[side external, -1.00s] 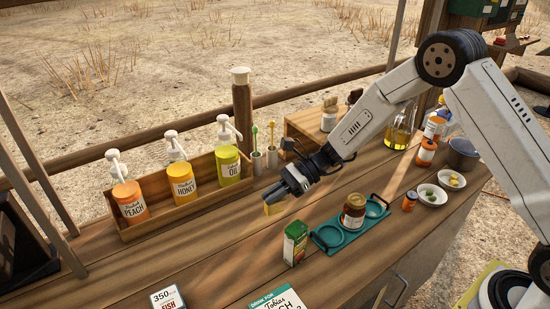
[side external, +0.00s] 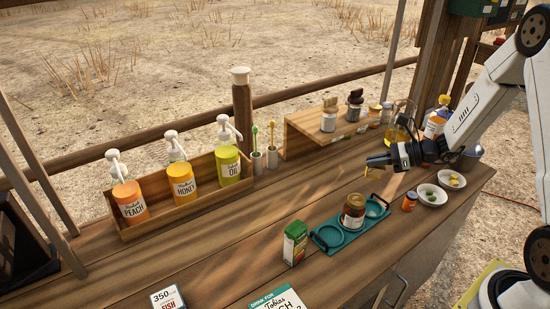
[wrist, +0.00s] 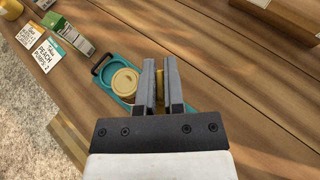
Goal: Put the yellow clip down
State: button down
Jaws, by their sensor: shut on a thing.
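My gripper (side external: 370,161) is shut on the yellow clip (side external: 367,171), held above the wooden counter behind the teal tray. Only a small yellow part shows below the fingertips. In the wrist view the two fingers (wrist: 159,75) point ahead, with a yellow sliver of the clip (wrist: 160,88) between them; the rest is hidden.
Two white bowls (side external: 432,194) and a small orange bottle (side external: 409,201) stand to the right, a green carton (side external: 295,243) at front left.

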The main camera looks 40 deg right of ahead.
jog(key=s+d+m+t+h, duration=0.2)
jog(key=s+d+m+h, duration=0.2)
jog(key=s+d, duration=0.4)
jog(key=shift+d+r, duration=0.35)
jog(key=shift+d, duration=0.15)
jog(key=shift+w+d+f, duration=0.95)
jog(key=shift+w+f, duration=0.6)
jog(key=shift+w, duration=0.45)
jog(key=shift+w+d+f, duration=0.95)
jog(key=shift+w+f, duration=0.6)
jog(key=shift+w, duration=0.45)
jog(key=shift+w+d+f, duration=0.95)
jog(key=shift+w+f, duration=0.6)
jog(key=shift+w, duration=0.45)
jog(key=shift+w+d+f, duration=0.15)
jog(key=shift+w+f, duration=0.1)
jog(key=shift+f, duration=1.55)
